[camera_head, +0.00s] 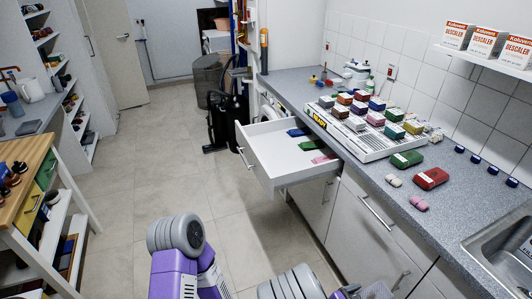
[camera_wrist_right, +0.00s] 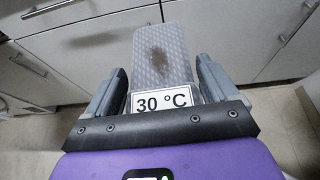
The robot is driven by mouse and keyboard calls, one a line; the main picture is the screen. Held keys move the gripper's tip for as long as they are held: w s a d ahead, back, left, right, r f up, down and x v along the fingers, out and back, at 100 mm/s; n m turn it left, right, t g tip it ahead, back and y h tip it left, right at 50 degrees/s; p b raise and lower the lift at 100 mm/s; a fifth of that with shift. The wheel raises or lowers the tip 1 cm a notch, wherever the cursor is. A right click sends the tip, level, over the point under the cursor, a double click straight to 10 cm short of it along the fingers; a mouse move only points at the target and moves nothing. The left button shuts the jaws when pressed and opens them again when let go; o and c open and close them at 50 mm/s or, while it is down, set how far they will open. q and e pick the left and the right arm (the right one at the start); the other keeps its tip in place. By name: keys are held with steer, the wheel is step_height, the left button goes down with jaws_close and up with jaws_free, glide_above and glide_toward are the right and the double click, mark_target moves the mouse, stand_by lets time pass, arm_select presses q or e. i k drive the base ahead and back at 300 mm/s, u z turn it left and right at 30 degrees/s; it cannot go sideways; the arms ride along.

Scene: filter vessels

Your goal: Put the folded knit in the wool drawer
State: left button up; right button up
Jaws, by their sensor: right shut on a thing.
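In the right wrist view, my right gripper (camera_wrist_right: 160,82) is shut on a pale grey folded knit (camera_wrist_right: 170,72). The knit has a textured surface, a brown stain and a "30 °C" label (camera_wrist_right: 163,101) at its near end. The gripper and knit are not clearly visible in the head view. A white drawer (camera_head: 262,172) stands pulled out below the counter in the head view. It holds flat blue (camera_head: 297,132), green (camera_head: 311,144) and pink (camera_head: 322,159) pieces. I see no readable wool marking on it. My left gripper is out of view.
The grey counter (camera_head: 455,190) carries a white rack (camera_head: 372,153) of several coloured blocks, with green (camera_head: 406,159) and red (camera_head: 430,178) ones beside it. A sink (camera_head: 505,250) is at right. Closed cabinet fronts (camera_head: 370,225) lie below. The tiled floor left of the drawer is clear.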

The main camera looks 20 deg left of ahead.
mark_target(286, 167)
steer(key=u, duration=1.7)
steer(key=i, duration=4.6)
steer(key=z, duration=2.75)
